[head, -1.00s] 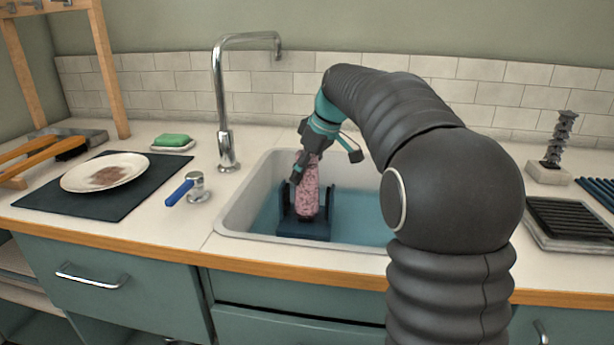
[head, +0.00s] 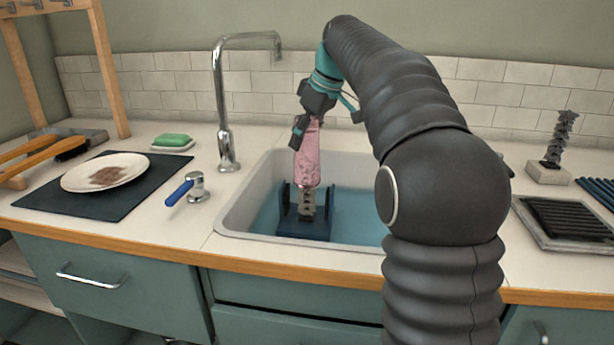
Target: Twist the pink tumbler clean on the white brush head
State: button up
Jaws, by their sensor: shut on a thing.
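The pink tumbler (head: 308,160) is held upside down and upright above the sink. My gripper (head: 303,130) is shut on its upper end. The white brush head (head: 306,203) stands upright on a dark blue holder (head: 300,229) in the sink. Only the lower part of the brush shows below the tumbler's rim. Its top is hidden, and it appears to be inside the tumbler. The tumbler's side looks mostly clean pink from here.
The sink (head: 243,213) holds blue water. A chrome faucet (head: 225,145) and a blue-handled tap (head: 180,192) stand left of it. A plate with a brown smear (head: 131,167), green soap (head: 172,140) and a dark brush on a stand (head: 556,145) are on the counter.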

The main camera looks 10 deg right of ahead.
jog(key=shift+r, duration=3.9)
